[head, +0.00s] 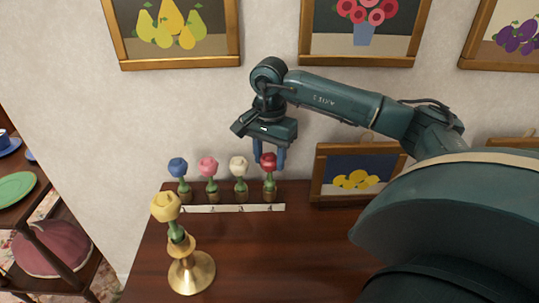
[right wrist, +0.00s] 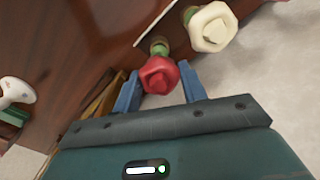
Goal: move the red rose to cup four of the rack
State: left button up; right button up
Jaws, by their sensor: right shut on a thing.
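The red rose (head: 268,161) is upright at the right end of the rack (head: 233,208), its green stem down at the rightmost cup (head: 269,196). Whether the stem's foot rests fully in that cup is too small to tell. My right gripper (head: 269,157) points down from above, its blue fingers on both sides of the red bloom, shut on it. In the right wrist view the red rose (right wrist: 158,75) lies between the two fingers of the right gripper (right wrist: 161,90). My left gripper is not in view.
Blue (head: 178,167), pink (head: 208,166) and white (head: 238,166) roses stand in the other rack cups, the white one close beside the gripper. A yellow rose (head: 166,207) stands in a brass holder (head: 191,272) in front. A framed lemon picture (head: 355,175) leans at the right.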

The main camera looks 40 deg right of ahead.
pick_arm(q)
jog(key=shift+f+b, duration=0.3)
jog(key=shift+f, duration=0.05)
pick_arm(e)
jog(key=shift+f, duration=0.5)
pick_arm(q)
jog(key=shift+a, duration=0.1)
pick_arm(e)
jog(key=o, duration=0.9)
pick_arm(q)
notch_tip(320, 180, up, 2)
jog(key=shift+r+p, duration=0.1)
jog(key=shift+p, duration=0.7)
pick_arm(e)
notch_tip(320, 180, up, 13)
jog(key=shift+r, duration=0.2)
jog(key=shift+f, duration=0.1)
